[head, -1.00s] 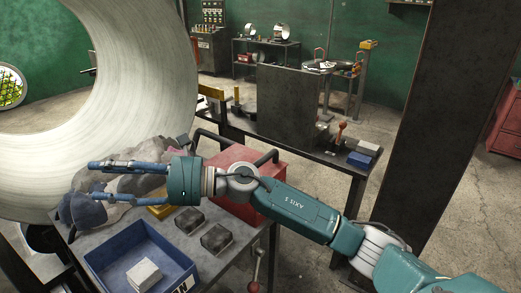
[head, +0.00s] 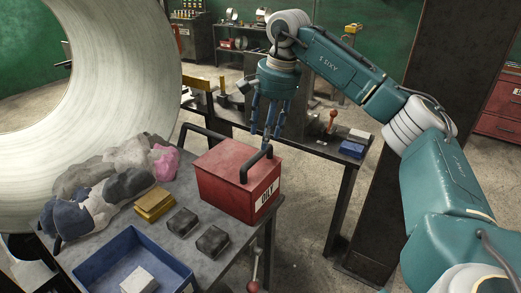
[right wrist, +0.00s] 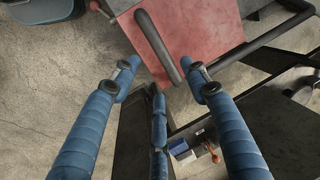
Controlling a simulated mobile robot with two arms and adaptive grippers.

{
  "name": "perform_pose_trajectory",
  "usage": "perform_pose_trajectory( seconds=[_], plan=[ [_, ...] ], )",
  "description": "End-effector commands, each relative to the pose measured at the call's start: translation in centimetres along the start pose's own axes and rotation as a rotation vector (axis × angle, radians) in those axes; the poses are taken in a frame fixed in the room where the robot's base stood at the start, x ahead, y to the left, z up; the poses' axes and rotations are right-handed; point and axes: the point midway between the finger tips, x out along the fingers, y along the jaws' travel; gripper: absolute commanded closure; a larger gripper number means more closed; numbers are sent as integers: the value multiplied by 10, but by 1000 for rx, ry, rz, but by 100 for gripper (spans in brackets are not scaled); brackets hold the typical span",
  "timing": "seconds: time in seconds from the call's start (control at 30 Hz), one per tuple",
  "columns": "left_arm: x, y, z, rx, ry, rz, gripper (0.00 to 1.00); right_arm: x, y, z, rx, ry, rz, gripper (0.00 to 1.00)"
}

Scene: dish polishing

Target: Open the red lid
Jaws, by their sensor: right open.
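The red box with its red lid (head: 228,162) stands on the right part of the near metal table. The lid looks closed, and a black bar handle (head: 257,163) rises at its right side. My right gripper (head: 267,135) points down just behind and above the handle, its blue fingers spread and empty. In the right wrist view the lid (right wrist: 205,30) lies at the top and the handle (right wrist: 158,45) runs between the two outer fingertips. Whether any finger touches the handle is unclear. My left gripper is out of view.
A blue bin (head: 105,258) holding a pale block, dark blocks (head: 212,240), yellow blocks (head: 153,203) and a heap of rags (head: 95,190) share the table. A dark post (head: 400,150) stands at the right.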

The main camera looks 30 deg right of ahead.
Motion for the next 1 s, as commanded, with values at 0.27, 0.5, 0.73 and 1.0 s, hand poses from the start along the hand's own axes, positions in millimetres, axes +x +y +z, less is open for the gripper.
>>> perform_pose_trajectory(
  seconds=[0.27, 0.5, 0.73, 1.0],
  plan=[
    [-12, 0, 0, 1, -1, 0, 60, 50, 0, 1, 1, -2, 0, 55],
    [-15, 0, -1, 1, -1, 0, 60, 70, -1, 1, 1, -1, -3, 55],
    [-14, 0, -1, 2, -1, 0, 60, 72, -1, 1, 1, -1, -3, 55],
    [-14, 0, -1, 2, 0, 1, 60, 72, -1, 1, 1, -2, -3, 98]
  ],
)
